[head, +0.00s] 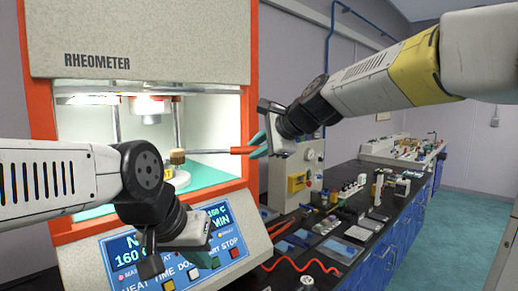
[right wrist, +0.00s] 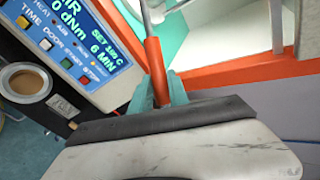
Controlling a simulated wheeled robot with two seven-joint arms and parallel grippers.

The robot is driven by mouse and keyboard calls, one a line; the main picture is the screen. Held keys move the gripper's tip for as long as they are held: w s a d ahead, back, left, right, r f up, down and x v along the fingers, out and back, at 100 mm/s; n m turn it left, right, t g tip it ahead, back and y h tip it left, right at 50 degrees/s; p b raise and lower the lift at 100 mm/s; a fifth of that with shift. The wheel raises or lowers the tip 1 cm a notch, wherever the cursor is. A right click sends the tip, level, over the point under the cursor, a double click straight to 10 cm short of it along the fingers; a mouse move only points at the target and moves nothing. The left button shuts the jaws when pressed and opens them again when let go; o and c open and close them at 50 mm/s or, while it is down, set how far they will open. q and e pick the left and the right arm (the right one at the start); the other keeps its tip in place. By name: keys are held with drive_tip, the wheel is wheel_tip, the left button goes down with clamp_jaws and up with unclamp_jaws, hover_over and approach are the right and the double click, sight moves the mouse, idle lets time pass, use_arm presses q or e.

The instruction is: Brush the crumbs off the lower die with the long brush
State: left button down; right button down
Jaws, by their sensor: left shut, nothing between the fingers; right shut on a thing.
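The long brush has a red-orange handle (head: 240,150), a thin metal shaft and a tan bristle head (head: 177,157). My right gripper (head: 262,146) is shut on the handle, outside the chamber's right edge; the handle (right wrist: 155,66) also shows between its teal fingertips (right wrist: 159,95) in the right wrist view. The shaft reaches left into the lit chamber. The bristle head is over the pale round lower die (head: 181,179); whether they touch I cannot tell. Crumbs are too small to make out. My left gripper (head: 182,245) is shut and empty before the control panel, and its arm hides part of the die area.
The rheometer's orange frame (head: 248,120) borders the open chamber, with metal columns and an upper die (head: 150,108) inside. The control panel (head: 236,230) is below. A black bench (head: 345,225) crowded with small items runs off to the right.

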drive_tip(key=w+a+f, duration=0.1)
drive_tip(key=w+a, duration=1.1)
drive_tip(key=a, duration=0.1)
drive_tip(key=shift+w+a+f, duration=0.15)
drive_tip(key=shift+a+f, duration=0.25)
idle(0.8)
drive_tip(key=shift+f, duration=0.35)
idle(0.6)
drive_tip(key=shift+w+a, duration=1)
drive_tip(key=shift+a, duration=0.1)
